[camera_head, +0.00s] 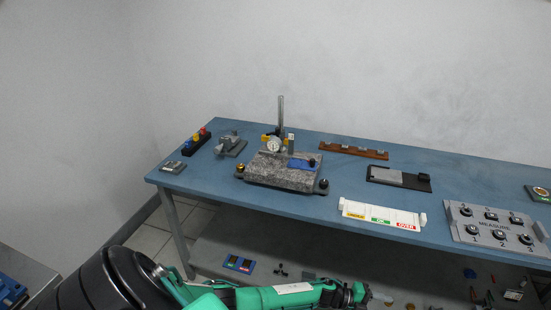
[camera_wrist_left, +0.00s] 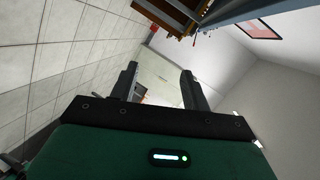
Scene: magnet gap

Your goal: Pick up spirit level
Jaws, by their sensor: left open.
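I cannot pick out the spirit level for certain. A small blue block (camera_head: 301,164) lies on the speckled granite plate (camera_head: 275,177), and a small grey block (camera_head: 173,167) lies at the table's left corner; either is too small to name. My left arm runs in from the bottom left of the head view, below the table's front edge. My left gripper (camera_wrist_left: 160,82) is open and empty in the left wrist view, its two dark fingers apart and facing open space. My right gripper is not in view.
The blue table (camera_head: 335,182) carries a dial gauge (camera_head: 274,145) on a post, a brown rack (camera_head: 353,151), a dark tray (camera_head: 416,184), a white labelled strip (camera_head: 381,215) and a grey measure panel (camera_head: 496,229). A lower shelf (camera_head: 213,251) holds small items.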

